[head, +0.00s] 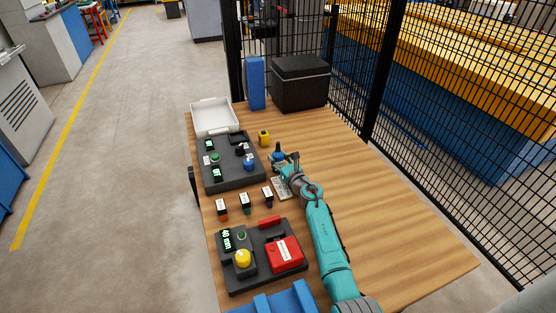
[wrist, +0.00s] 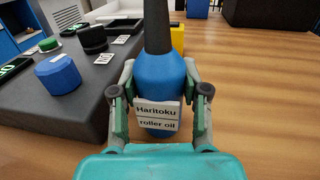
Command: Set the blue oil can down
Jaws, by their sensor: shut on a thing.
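The blue oil can (wrist: 158,75) has a dark spout and a white label reading "Haritoku roller oil". It stands upright between the two fingers of my gripper (wrist: 160,100), which is shut on it. In the head view the can (head: 278,152) shows small, just beyond my gripper (head: 284,163), over the wooden table to the right of the dark control panel. A pale printed card (head: 281,189) lies on the table beside my gripper. The can's base is mostly hidden, so I cannot tell whether it touches the table.
The control panel (head: 234,178) with knobs is close on the left. A yellow block (head: 264,137) stands behind. A white tray (head: 214,116) and black box (head: 300,84) are at the back. The table's right side is clear.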

